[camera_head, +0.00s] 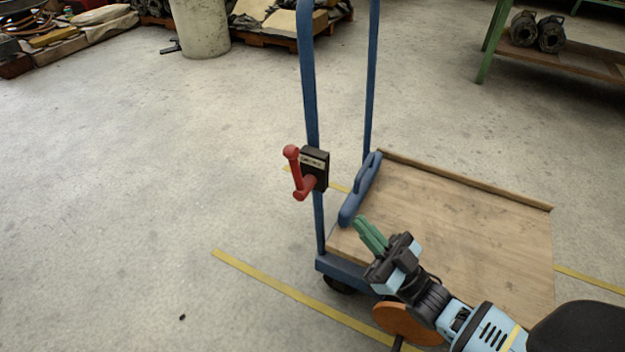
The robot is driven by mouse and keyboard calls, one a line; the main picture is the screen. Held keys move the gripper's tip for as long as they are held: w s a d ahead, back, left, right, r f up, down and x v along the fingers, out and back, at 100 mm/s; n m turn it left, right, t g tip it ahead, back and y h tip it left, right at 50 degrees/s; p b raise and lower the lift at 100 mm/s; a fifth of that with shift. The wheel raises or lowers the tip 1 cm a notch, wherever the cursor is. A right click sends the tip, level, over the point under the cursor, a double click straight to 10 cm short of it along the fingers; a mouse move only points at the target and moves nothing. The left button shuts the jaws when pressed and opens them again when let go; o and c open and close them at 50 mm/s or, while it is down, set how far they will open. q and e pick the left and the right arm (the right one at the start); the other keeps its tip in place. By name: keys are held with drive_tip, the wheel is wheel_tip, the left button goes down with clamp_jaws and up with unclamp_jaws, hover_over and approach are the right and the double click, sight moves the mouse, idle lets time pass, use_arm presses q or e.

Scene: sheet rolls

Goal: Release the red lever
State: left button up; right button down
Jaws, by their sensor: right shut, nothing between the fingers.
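The red lever (294,172) is mounted on a small black box (315,168) on the near blue upright of a cart. Its arm stands roughly upright, with a red stub at its lower end. My right gripper (362,226), with green fingers, is shut and empty. In the picture it is to the right of and below the lever, in front of the cart's wooden deck (470,215), and apart from the lever. My left gripper is not in view.
The cart has a blue frame (310,80) and a blue bar (360,190) along the deck's left edge. An orange wheel-like disc (408,322) is below my right arm. A green-legged table (570,58) stands at the back right.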

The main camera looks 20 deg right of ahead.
sight(297, 163)
drive_tip(key=shift+w, duration=0.1)
